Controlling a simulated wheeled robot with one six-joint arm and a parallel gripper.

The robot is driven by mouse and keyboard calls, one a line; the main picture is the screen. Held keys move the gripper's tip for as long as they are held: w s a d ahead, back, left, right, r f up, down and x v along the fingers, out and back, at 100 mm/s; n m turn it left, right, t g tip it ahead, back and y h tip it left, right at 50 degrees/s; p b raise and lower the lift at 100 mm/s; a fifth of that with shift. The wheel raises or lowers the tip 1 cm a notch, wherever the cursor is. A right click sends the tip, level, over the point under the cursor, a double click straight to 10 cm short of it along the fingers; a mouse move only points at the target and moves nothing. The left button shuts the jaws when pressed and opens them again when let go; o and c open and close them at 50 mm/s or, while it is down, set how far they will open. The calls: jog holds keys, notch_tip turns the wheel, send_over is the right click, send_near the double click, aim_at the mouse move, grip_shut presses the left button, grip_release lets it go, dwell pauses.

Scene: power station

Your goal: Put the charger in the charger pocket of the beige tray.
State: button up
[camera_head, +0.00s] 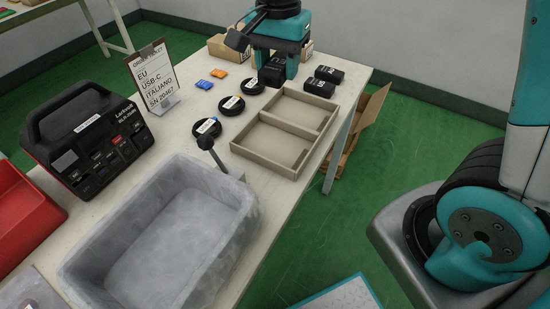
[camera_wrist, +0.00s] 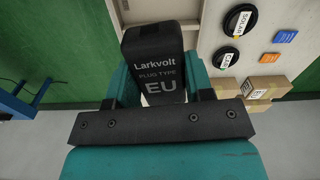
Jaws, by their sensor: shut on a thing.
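My gripper (camera_head: 282,66) is at the far end of the table, shut on a black charger (camera_head: 271,76). In the wrist view the charger (camera_wrist: 158,62) sits between the teal fingers, its face reading "Larkvolt plug type EU". The beige tray (camera_head: 239,149) lies nearer along the table's right side. It has a larger near compartment and a smaller far one, both empty; I see no pocket label. The held charger is beyond the tray's far end, apart from it. Two other black chargers, one (camera_head: 319,87) and another (camera_head: 329,74), lie right of the gripper.
An order ticket (camera_head: 152,73) reads EU, USB-C, Italiano. Several black labelled discs (camera_head: 231,105) lie left of the tray, with blue (camera_head: 204,84) and orange (camera_head: 219,73) packets beyond. A grey bin (camera_head: 82,267) and black-red machine (camera_head: 105,150) fill the near left. Cardboard boxes (camera_wrist: 265,88) stand behind the gripper.

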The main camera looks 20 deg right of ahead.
aim_at(275, 147)
jog(key=shift+s+a+r+m, duration=0.25)
jog(key=shift+a+r+m, duration=0.15)
jog(key=shift+m, duration=0.1)
jog(key=shift+s+f+b, duration=0.1)
jog(key=shift+s+b, duration=0.05)
jog(key=shift+b, duration=0.15)
notch_tip(275, 147, down, 19)
jog(key=shift+f+b, duration=0.1)
jog(key=shift+b, duration=0.85)
jog(key=shift+f, duration=0.15)
jog(key=o, duration=1.1)
